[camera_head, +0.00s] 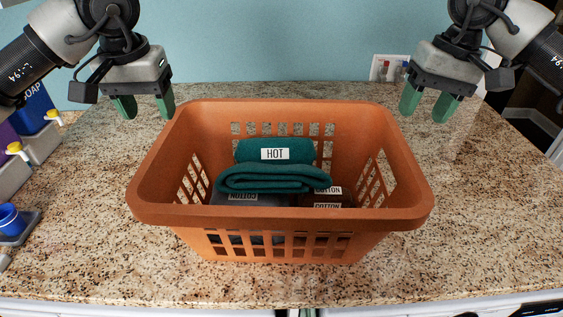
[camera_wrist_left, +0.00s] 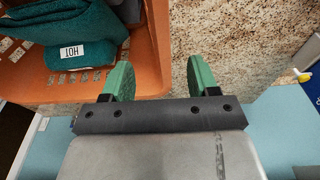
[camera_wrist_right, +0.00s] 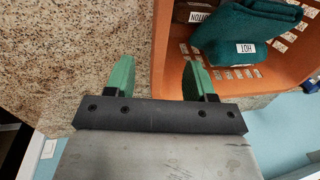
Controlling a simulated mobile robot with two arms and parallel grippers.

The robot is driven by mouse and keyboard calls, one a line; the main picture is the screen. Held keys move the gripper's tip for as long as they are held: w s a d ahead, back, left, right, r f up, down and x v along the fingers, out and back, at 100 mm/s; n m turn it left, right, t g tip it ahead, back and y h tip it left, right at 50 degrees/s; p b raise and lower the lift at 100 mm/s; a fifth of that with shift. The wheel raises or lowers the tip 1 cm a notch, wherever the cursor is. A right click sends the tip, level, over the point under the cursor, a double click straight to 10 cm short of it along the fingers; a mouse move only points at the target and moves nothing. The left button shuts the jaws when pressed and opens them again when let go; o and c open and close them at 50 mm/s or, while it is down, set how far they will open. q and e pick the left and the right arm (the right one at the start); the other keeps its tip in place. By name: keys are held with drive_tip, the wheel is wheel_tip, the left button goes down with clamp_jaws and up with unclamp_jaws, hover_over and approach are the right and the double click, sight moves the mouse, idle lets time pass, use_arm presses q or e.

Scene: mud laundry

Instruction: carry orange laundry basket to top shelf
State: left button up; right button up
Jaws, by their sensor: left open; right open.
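The orange laundry basket (camera_head: 280,217) stands upright on the speckled granite counter (camera_head: 480,220). It holds folded green cloth labelled HOT (camera_head: 270,180) and dark items labelled COTTON (camera_head: 328,198). My left gripper (camera_head: 145,106) is open and empty near the basket's far left corner. In the left wrist view the basket's side wall (camera_wrist_left: 153,50) shows between its fingers. My right gripper (camera_head: 428,104) is open and empty near the far right corner. In the right wrist view the other side wall (camera_wrist_right: 162,45) shows between its fingers. Neither gripper grips the rim. No shelf is clearly seen.
At the left edge of the counter are a blue soap container (camera_head: 35,108) with a yellow tap and a blue cup (camera_head: 11,219). A blue wall (camera_head: 270,45) rises behind the counter. A wall outlet plate (camera_head: 388,68) is at the back right. Counter on the right is clear.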

sight(161, 141)
use_arm(q)
drive_tip(key=shift+s+r, duration=0.2)
drive_tip(key=shift+s, duration=0.55)
drive_tip(key=shift+w+f, duration=0.2)
drive_tip(key=shift+f, duration=0.05)
drive_tip(key=f, duration=0.3)
drive_tip(key=w+f, duration=0.1)
drive_tip(key=f, duration=0.3)
drive_tip(key=w+f, duration=0.1)
drive_tip(key=f, duration=0.2)
drive_tip(key=shift+w+f, duration=0.15)
drive_tip(key=shift+f, duration=0.15)
use_arm(e)
drive_tip(key=f, duration=0.3)
drive_tip(key=a+f, duration=0.1)
drive_tip(key=f, duration=0.3)
drive_tip(key=a+f, duration=0.1)
drive_tip(key=f, duration=0.2)
drive_tip(key=shift+s+f, duration=0.15)
drive_tip(key=shift+f, duration=0.15)
drive_tip(key=shift+s, duration=0.1)
